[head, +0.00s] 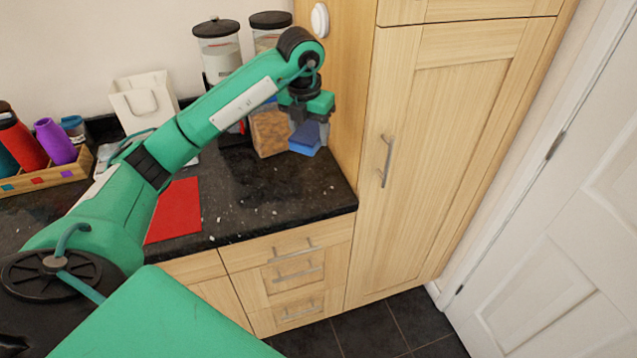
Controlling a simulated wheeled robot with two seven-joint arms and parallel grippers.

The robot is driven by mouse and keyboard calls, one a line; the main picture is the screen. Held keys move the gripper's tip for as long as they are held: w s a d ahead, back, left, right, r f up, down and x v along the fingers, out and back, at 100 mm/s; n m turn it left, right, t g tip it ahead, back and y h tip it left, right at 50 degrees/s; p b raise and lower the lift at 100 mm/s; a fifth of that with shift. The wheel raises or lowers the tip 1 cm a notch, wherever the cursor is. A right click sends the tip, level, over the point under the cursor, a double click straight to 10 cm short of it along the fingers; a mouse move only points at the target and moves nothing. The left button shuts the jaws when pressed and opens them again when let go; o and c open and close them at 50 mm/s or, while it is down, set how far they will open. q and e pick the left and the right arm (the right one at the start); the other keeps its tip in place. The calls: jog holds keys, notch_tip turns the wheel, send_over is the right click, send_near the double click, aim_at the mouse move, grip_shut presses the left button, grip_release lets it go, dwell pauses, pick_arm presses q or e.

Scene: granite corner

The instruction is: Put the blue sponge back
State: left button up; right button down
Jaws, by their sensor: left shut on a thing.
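The blue sponge (306,138) is near the right end of the dark counter, close to the tall wooden cabinet. My left gripper (308,118) is above it, pointing down, and is shut on the sponge. I cannot tell whether the sponge touches the counter. A brown, grainy block-like thing (269,133) stands just left of the sponge. My right gripper is not in view.
A red mat (175,211) lies on the counter (260,197). Lidded jars (218,52) stand at the back. A wooden rack (42,179) with coloured bottles is at the left, near a white bag (146,102). The tall cabinet (445,140) closes off the right. The front right counter is clear.

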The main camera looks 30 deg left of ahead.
pick_arm(q)
jog(key=r, duration=0.1)
jog(key=w+d+r, duration=0.1)
jog(key=d+r, duration=0.1)
jog(key=shift+w+r+p, duration=0.3)
jog(key=shift+w+p, duration=0.05)
jog(key=shift+w, duration=0.05)
jog(key=p, duration=0.3)
send_over(322, 190)
jog(key=f, duration=1.4)
jog(key=shift+s+f, duration=0.2)
jog(key=shift+f, duration=0.05)
notch_tip(322, 190, down, 5)
jog(key=shift+f+p, duration=0.1)
jog(key=shift+p, duration=0.65)
jog(key=shift+f, duration=0.1)
jog(key=shift+f, duration=0.15)
jog(key=o, duration=0.9)
